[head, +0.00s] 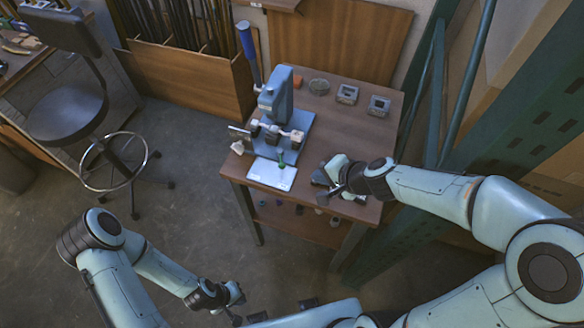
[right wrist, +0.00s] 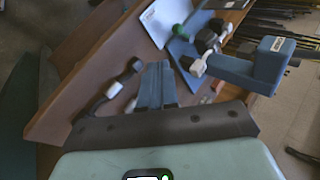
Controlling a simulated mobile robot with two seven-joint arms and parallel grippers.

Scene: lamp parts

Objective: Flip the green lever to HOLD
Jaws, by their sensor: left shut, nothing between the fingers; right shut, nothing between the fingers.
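The green lever (head: 281,159) stands on a white plate (head: 262,174) at the front of the table, before the blue press. In the right wrist view the green lever (right wrist: 183,30) shows at the top, beside the white plate (right wrist: 160,17). The plate's markings are too small to read, so I cannot tell which position the lever is in. My right gripper (head: 322,178) is shut and empty, to the right of the plate and apart from the lever. Its closed fingers (right wrist: 156,82) show in the right wrist view. My left gripper (head: 236,303) is shut and empty, low over the floor.
Small metal blocks (head: 347,94) and a round dish (head: 319,87) lie at the table's back. A stool (head: 68,108) stands left. A green rack post (head: 500,110) rises right.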

